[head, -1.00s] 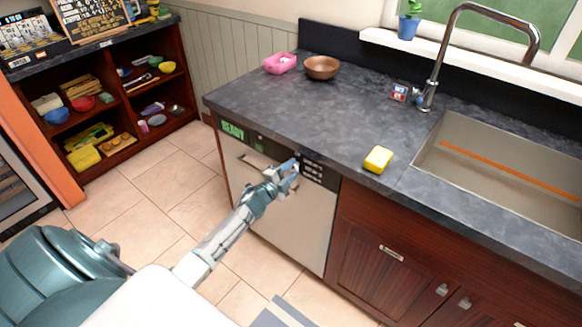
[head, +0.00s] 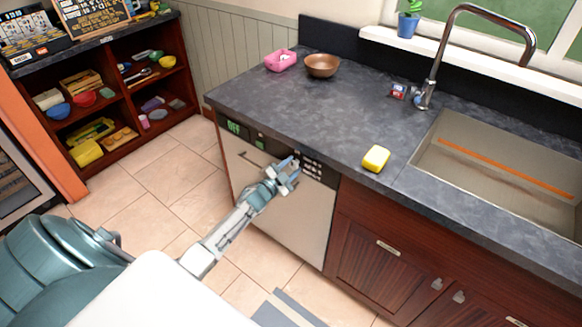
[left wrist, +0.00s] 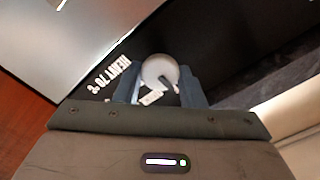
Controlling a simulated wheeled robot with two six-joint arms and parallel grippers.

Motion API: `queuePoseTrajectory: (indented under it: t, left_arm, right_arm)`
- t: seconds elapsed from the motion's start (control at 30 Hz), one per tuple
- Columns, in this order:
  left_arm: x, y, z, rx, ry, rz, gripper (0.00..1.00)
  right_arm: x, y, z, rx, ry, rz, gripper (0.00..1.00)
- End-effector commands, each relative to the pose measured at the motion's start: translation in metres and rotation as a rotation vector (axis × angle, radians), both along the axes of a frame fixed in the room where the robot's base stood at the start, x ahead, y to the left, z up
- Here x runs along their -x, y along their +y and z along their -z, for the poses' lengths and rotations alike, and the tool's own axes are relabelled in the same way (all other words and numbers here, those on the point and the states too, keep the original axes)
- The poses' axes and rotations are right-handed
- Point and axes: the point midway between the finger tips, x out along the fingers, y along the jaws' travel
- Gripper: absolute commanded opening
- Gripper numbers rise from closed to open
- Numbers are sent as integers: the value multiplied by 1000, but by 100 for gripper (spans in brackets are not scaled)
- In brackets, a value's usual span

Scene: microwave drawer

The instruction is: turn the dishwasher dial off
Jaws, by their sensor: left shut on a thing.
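The dishwasher (head: 300,228) stands under the counter with a steel door and a black control strip. Its display (head: 235,128) reads what looks like OFF in green. The dial (left wrist: 160,69) is a round pale knob with a dark pointer mark, seen in the left wrist view. My left gripper (head: 289,168) is at the control strip, and in the left wrist view its two fingers (left wrist: 160,84) are shut on the dial, one on each side. In the head view the gripper hides the dial. My right gripper is not in view.
The counter (head: 262,110) overhangs just above the control strip. A yellow sponge (head: 375,158) lies near its front edge, with the sink (head: 425,165) to the right. The floor (head: 160,185) left of the dishwasher is clear.

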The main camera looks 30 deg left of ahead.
Motion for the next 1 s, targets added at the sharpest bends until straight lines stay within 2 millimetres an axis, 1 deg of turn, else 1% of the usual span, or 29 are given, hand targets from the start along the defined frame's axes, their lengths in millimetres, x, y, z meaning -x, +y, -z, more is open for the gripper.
queuePoseTrajectory:
  t: [0.27, 0.3, 0.37, 0.4, 0.67, 0.77, 0.87, 1.0]
  left_arm:
    - [0, 0, 1, 3, 2, -1, 13]
    - [0, 0, 1, 3, 2, -1, 38]
    - [0, 0, 1, 2, 2, -1, 50]
    - [0, 0, 1, 2, 2, -1, 57]
    - [0, 0, 1, 1, 1, -1, 57]
    - [3, 0, 1, 0, 1, -1, 57]
    - [13, 2, 3, -1, 2, -1, 57]
    - [36, 3, 4, 0, 3, 1, 57]
  right_arm:
    - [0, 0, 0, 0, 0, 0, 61]
    - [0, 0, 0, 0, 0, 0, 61]
    - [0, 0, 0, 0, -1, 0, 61]
    - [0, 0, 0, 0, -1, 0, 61]
    - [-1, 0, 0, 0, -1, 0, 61]
    - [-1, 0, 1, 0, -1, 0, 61]
    - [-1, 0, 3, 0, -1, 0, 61]
    - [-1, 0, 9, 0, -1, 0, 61]
